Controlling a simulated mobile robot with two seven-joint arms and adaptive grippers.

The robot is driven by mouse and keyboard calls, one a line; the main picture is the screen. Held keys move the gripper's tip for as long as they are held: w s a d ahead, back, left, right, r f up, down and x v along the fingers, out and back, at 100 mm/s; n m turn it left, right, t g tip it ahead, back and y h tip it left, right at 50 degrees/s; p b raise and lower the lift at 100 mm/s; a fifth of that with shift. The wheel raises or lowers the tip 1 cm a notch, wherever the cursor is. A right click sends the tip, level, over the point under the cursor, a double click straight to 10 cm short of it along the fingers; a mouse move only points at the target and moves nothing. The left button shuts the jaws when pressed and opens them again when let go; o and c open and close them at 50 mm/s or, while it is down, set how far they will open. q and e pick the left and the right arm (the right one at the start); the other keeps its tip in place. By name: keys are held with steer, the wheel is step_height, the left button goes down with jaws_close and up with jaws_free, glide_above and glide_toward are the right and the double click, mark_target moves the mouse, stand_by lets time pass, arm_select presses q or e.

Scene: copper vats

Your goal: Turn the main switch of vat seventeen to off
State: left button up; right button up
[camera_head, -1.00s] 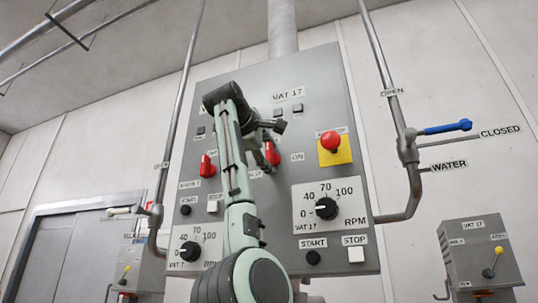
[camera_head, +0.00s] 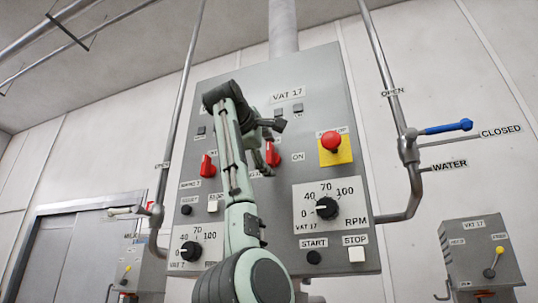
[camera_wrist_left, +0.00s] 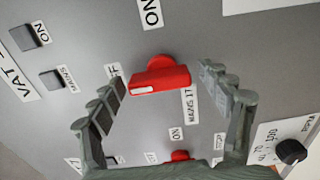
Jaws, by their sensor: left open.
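The red main switch of vat seventeen (camera_head: 273,154) is on the grey panel, partly hidden by my left arm in the head view. In the left wrist view the switch (camera_wrist_left: 160,78) is a red bar beside a MAINS 17 label (camera_wrist_left: 190,106). Its white-marked end is on the side of a partly hidden label ending in F (camera_wrist_left: 113,71); an ON label (camera_wrist_left: 150,12) is above. My left gripper (camera_head: 264,148) is at the switch. In the wrist view the open fingers (camera_wrist_left: 162,75) stand either side of the bar, with visible gaps. My right gripper is not in view.
A second red switch (camera_head: 208,165) is to the left on the panel. A red emergency button on a yellow plate (camera_head: 334,158) is to the right. Speed dials (camera_head: 327,208) and start and stop buttons are below. Pipes with a blue-handled valve (camera_head: 447,127) flank the panel.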

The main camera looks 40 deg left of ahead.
arm_select(q)
steer(key=v, duration=1.1)
steer(key=shift+s+d, duration=0.2)
steer(key=shift+s, duration=0.15)
steer(key=x, duration=1.2)
steer(key=shift+a, duration=0.15)
